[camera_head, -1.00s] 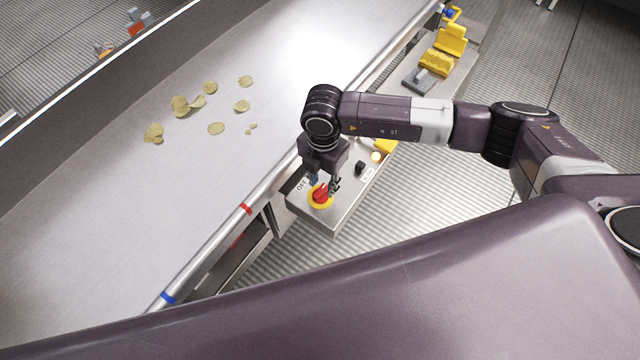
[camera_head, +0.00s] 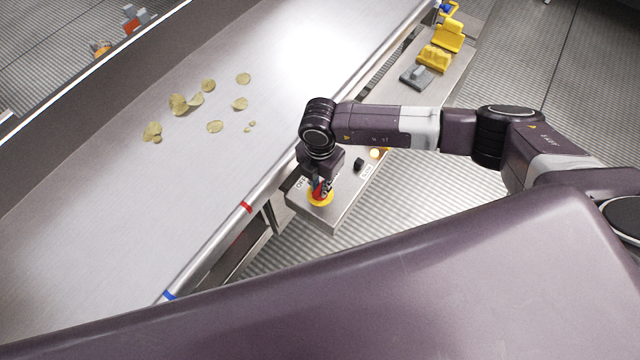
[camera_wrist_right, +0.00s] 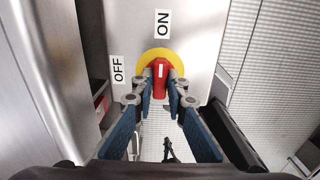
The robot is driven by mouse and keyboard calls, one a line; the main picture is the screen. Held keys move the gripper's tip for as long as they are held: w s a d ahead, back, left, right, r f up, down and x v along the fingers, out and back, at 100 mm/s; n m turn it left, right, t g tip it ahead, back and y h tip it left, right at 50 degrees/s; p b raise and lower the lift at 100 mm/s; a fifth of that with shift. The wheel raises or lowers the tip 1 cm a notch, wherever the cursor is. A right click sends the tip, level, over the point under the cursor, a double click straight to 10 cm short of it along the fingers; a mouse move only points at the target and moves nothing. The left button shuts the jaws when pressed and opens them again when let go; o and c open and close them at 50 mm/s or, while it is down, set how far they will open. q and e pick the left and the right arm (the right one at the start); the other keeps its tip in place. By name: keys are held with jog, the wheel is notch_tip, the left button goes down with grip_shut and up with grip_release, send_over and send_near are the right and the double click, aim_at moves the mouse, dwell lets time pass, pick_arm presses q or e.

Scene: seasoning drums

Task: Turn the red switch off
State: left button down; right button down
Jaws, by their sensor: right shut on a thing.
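The red switch (camera_head: 317,193) sits on a round yellow plate (camera_head: 322,201) on the metal control panel. In the right wrist view the red switch (camera_wrist_right: 160,72) has a white mark pointing up toward the ON label (camera_wrist_right: 162,24). The OFF label (camera_wrist_right: 118,69) is to its left. My right gripper (camera_wrist_right: 161,88) has its blue-padded fingers on either side of the red handle and is shut on it. In the head view my right gripper (camera_head: 322,183) reaches down over the switch and partly hides it. My left gripper is not in view.
The panel (camera_head: 335,213) also carries a black knob (camera_head: 359,164) and a lit orange button (camera_head: 375,153). A wide metal conveyor (camera_head: 120,210) with several chips (camera_head: 178,103) runs alongside, its rail close to my right wrist. Yellow parts (camera_head: 436,58) stand farther back.

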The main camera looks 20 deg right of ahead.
jog(key=n+b, duration=0.5)
jog(key=shift+w+f, duration=0.1)
jog(key=shift+f, duration=0.05)
jog(key=n+b, duration=1)
jog(key=shift+r+n+b, duration=0.2)
jog(key=shift+n+b, duration=1.3)
jog(key=shift+b, duration=0.3)
jog(key=shift+r, duration=0.1)
jog(key=c, duration=1.9)
grip_release()
jog(key=shift+c, duration=0.2)
notch_tip(320, 180, up, 12)
